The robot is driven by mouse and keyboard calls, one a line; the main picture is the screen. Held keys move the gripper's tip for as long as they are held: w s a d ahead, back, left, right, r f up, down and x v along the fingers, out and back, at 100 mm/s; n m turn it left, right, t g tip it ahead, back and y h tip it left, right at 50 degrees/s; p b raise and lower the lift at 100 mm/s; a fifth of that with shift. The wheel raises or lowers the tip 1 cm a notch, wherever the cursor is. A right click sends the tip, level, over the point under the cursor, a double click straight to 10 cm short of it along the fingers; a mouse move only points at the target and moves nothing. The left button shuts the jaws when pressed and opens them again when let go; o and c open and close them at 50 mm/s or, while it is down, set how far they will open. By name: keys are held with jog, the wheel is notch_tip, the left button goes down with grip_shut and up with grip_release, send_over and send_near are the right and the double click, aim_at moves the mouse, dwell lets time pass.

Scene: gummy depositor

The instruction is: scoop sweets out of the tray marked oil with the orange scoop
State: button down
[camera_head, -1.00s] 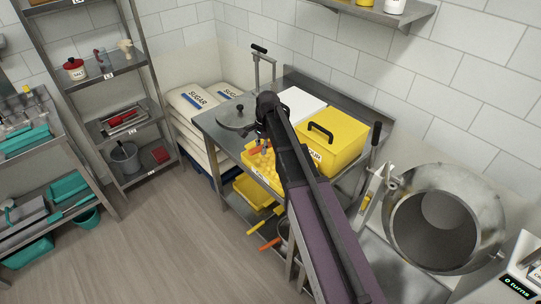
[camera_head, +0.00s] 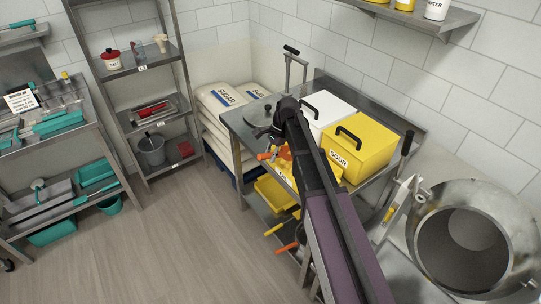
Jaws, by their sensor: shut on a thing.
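My gripper (camera_head: 276,139) is at the end of my dark arm, over the left part of the steel table. It is shut on the orange scoop (camera_head: 264,156), of which only small orange parts show below the fingers. The yellow tray (camera_head: 283,175) lies under the gripper at the table's front edge, with a small dark marking on its front that is too small to read for certain. My arm covers much of the tray and its sweets. I cannot tell whether the scoop touches the sweets or holds any.
A yellow box marked SOUR (camera_head: 372,151) and a white-lidded box (camera_head: 327,109) stand behind my arm. A round grey lid (camera_head: 257,113) is at the table's left. A large steel drum (camera_head: 472,238) stands right. Floor at left (camera_head: 190,245) is clear.

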aim_at(277, 168)
notch_tip(277, 168, down, 8)
jog(key=b, duration=0.8)
jog(key=shift+f, duration=0.2)
jog(key=shift+d, duration=0.15)
dwell(0.6)
jog(key=shift+w+d, duration=0.25)
jog(key=shift+w, duration=0.05)
jog(key=shift+w+d, duration=0.2)
jog(key=shift+d, duration=0.1)
jog(key=shift+w+d, duration=0.35)
jog(key=shift+d, duration=0.25)
jog(key=shift+w+d, duration=0.4)
jog(key=shift+d, duration=0.15)
jog(key=shift+w+d, duration=0.4)
jog(key=shift+d, duration=0.2)
jog(key=shift+w+d, duration=0.3)
jog(key=shift+d, duration=0.2)
